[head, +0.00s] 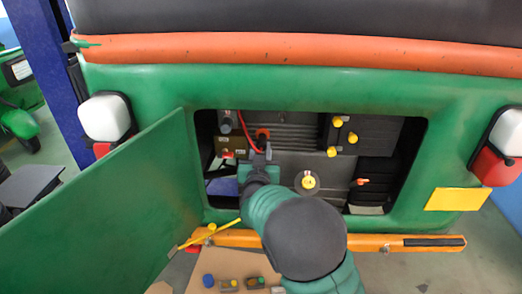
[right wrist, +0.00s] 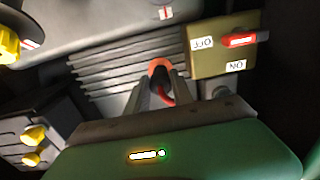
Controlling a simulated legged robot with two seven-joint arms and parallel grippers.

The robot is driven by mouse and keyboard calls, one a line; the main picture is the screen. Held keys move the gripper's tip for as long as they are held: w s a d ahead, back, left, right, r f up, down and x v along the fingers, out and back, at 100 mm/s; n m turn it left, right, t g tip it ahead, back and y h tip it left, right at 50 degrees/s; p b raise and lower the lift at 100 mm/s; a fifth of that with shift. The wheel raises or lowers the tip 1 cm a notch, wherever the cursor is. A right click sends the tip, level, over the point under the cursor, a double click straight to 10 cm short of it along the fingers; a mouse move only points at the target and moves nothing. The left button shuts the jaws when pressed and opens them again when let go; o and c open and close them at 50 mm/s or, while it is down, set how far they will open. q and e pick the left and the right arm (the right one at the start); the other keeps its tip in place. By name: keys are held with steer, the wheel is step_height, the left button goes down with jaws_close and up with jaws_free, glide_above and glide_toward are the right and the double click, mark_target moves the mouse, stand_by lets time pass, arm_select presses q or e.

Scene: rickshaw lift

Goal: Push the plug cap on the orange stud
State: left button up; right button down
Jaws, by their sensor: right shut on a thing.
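My right gripper (head: 261,154) reaches into the open engine bay and is shut on the plug cap. In the right wrist view the fingers of my right gripper (right wrist: 161,84) close around the dark plug cap (right wrist: 158,84), with a red wire beside it. An orange rounded part (right wrist: 160,65) shows just beyond the fingertips, likely the orange stud; it also shows in the head view (head: 262,133). I cannot tell whether cap and stud touch, because the fingers hide the contact. My left gripper is not in view.
An olive switch box (right wrist: 222,48) with a red lever stands right of the fingers in the wrist view. A green hatch door (head: 135,195) hangs open at left. Yellow knobs (head: 338,122) and a yellow round cap (head: 309,181) are to the right. Small parts lie on a board below.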

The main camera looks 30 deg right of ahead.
steer(key=shift+w+d, duration=0.25)
steer(key=shift+w, duration=0.15)
stand_by(1.0)
steer(key=c, duration=1)
jaws_free()
steer(key=shift+c, duration=0.2)
steer(key=shift+c, duration=0.6)
steer(key=shift+s+a, duration=0.1)
steer(key=v, duration=0.8)
